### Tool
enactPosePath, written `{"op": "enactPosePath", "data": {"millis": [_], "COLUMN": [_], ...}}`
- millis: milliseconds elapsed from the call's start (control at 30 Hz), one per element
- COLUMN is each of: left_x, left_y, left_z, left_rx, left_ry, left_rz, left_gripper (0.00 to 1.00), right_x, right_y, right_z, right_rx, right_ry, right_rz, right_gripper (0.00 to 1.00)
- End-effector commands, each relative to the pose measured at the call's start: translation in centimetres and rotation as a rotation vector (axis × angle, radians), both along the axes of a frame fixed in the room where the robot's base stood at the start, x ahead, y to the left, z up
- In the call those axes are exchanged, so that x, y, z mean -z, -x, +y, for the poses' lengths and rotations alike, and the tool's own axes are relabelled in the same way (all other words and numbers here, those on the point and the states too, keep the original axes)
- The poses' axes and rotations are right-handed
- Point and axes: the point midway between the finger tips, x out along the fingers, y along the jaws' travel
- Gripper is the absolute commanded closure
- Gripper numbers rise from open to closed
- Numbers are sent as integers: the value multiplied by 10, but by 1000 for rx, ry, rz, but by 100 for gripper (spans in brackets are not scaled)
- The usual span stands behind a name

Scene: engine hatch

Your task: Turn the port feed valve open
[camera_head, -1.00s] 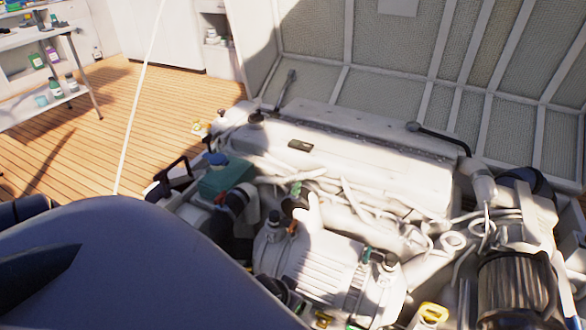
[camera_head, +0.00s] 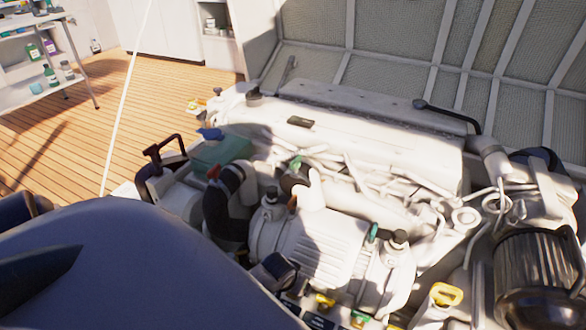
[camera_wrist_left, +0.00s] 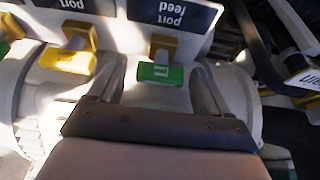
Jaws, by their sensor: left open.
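In the left wrist view, a dark label reading "port feed" (camera_wrist_left: 172,14) appears upside down at the top. Just below it is a green valve handle (camera_wrist_left: 160,74) with a white mark, beside an ochre-yellow part (camera_wrist_left: 163,45). My left gripper (camera_wrist_left: 157,80) is open, with one finger on each side of the green handle. I cannot tell whether the fingers touch it. In the head view, my left arm's large grey-blue link fills the lower left, and the gripper's fingertips are not clearly visible. My right gripper is not in view.
A yellow handle (camera_wrist_left: 68,58) lies just left of my left finger, under another label. Dark hoses and metal parts crowd the right of the wrist view. In the head view, a white engine (camera_head: 370,150) fills the bay, with a black cylinder (camera_head: 537,275) at right.

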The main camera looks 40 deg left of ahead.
Motion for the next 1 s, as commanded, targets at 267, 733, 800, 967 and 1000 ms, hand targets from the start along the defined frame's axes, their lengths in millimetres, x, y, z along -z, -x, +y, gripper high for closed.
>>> {"op": "enactPosePath", "data": {"millis": [267, 733, 800, 967, 1000], "left_x": [4, 2, 0, 1, 2], "left_y": [-2, -2, -2, -3, -3], "left_z": [1, 0, 0, 0, 0], "left_rx": [0, -34, -82, -203, -225], "left_ry": [0, 2, 3, 3, 2], "left_rz": [-1, -2, 0, -1, -1], "left_gripper": [21, 77, 77, 77, 77], "right_x": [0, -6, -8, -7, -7], "right_y": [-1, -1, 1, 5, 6], "right_z": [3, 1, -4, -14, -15], "right_rx": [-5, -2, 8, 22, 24], "right_ry": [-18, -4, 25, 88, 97], "right_rz": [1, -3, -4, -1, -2], "right_gripper": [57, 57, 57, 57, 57]}}
